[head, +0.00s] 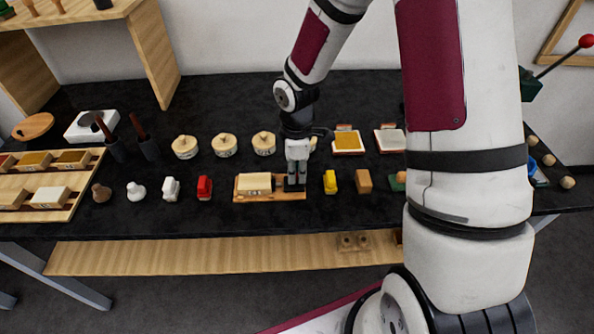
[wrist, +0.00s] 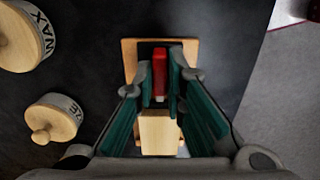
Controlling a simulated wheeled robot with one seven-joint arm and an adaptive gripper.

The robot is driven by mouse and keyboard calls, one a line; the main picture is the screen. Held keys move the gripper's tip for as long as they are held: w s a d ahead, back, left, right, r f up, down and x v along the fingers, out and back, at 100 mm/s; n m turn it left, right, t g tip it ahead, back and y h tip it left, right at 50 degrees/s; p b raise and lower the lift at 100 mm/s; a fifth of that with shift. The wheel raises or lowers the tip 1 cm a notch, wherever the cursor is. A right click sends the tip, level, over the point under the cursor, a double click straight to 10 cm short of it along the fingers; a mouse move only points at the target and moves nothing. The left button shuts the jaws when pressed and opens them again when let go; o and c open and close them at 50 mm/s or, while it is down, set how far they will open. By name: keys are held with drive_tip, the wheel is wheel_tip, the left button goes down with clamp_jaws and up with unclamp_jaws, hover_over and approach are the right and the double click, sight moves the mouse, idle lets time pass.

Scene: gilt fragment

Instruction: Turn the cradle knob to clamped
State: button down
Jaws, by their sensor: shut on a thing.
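The cradle is a wooden base (head: 269,197) on the black table in the head view, carrying a pale block (head: 254,184) on its left part. My gripper (head: 295,184) points straight down over the cradle's right end. In the wrist view the cradle's base (wrist: 129,58) and the pale block (wrist: 160,132) show below a red bar-shaped knob (wrist: 159,72). My gripper's fingers (wrist: 160,88) are shut on the knob, one on each side. In the head view my gripper hides the knob. Any markings by the knob cannot be read.
A yellow item (head: 330,182) and a tan block (head: 364,181) stand right of the cradle, a red item (head: 204,187) to its left. Round lidded wooden pots (head: 224,145) stand behind. A divided wooden tray (head: 75,187) lies at far left.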

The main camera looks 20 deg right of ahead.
sight(297, 174)
idle(0.3)
drive_tip(key=c, duration=1.6)
unclamp_jaws()
drive_tip(key=shift+c, duration=0.2)
wheel_tip(297, 174, up, 12)
drive_tip(key=s+r+m+t, duration=0.5)
drive_tip(key=s+r+m, duration=0.9)
drive_tip(key=s+r, duration=0.4)
drive_tip(key=s, duration=0.2)
drive_tip(key=shift+s+r, duration=0.15)
drive_tip(key=shift+s, duration=0.15)
